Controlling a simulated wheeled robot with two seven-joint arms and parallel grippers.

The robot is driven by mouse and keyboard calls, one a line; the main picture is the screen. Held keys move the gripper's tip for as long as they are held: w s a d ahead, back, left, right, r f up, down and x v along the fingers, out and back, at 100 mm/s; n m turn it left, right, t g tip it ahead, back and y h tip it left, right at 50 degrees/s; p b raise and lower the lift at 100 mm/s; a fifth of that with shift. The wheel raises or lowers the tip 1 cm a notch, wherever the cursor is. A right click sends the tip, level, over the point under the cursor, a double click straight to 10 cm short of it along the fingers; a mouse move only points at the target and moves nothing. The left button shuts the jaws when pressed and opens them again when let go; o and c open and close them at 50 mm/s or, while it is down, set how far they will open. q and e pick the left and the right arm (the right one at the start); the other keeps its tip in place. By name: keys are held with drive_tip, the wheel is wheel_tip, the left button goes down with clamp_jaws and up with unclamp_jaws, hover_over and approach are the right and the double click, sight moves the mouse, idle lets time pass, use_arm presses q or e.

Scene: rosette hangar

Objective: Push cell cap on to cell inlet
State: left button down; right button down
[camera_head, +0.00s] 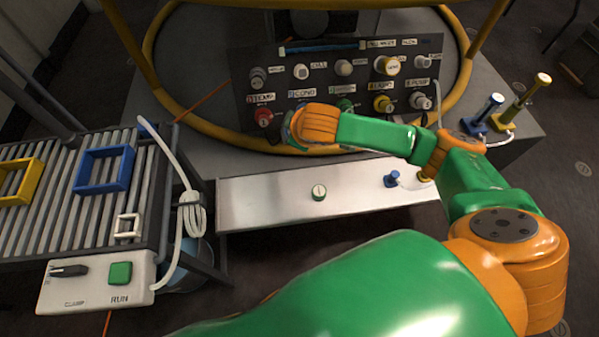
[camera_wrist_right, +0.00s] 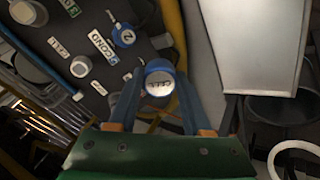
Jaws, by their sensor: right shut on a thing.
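My right arm reaches from the lower right to the dark port panel (camera_head: 262,110). In the right wrist view my right gripper (camera_wrist_right: 160,88) is shut on a round cap (camera_wrist_right: 160,80) with a blue side and a pale, lettered face. The lettering is too small to read surely. The panel shows behind it in the wrist view, with a blue port (camera_wrist_right: 123,35) beside a COND label (camera_wrist_right: 103,47). My left gripper is out of view.
A yellow tubular rail (camera_head: 220,132) curves around the panel. A slatted rack (camera_head: 60,215) with a control box (camera_head: 85,285) stands at left.

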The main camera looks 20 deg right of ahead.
drive_tip(key=w+d+r+m+t+h, duration=0.1)
drive_tip(key=w+d+r+t+h, duration=0.1)
drive_tip(key=w+d+r+t, duration=0.35)
drive_tip(key=shift+g, duration=0.95)
drive_tip(key=shift+w+d+f, duration=0.35)
drive_tip(key=shift+w+d, duration=0.1)
drive_tip(key=shift+w, duration=0.65)
drive_tip(key=shift+w+d+f, duration=0.4)
drive_tip(key=shift+w+d, duration=0.1)
drive_tip(key=shift+w, duration=0.65)
drive_tip(key=shift+w+d+f, duration=0.35)
drive_tip(key=shift+w+d, duration=0.1)
drive_tip(key=shift+w, duration=0.65)
drive_tip(key=shift+p, duration=0.3)
drive_tip(key=shift+p, duration=0.3)
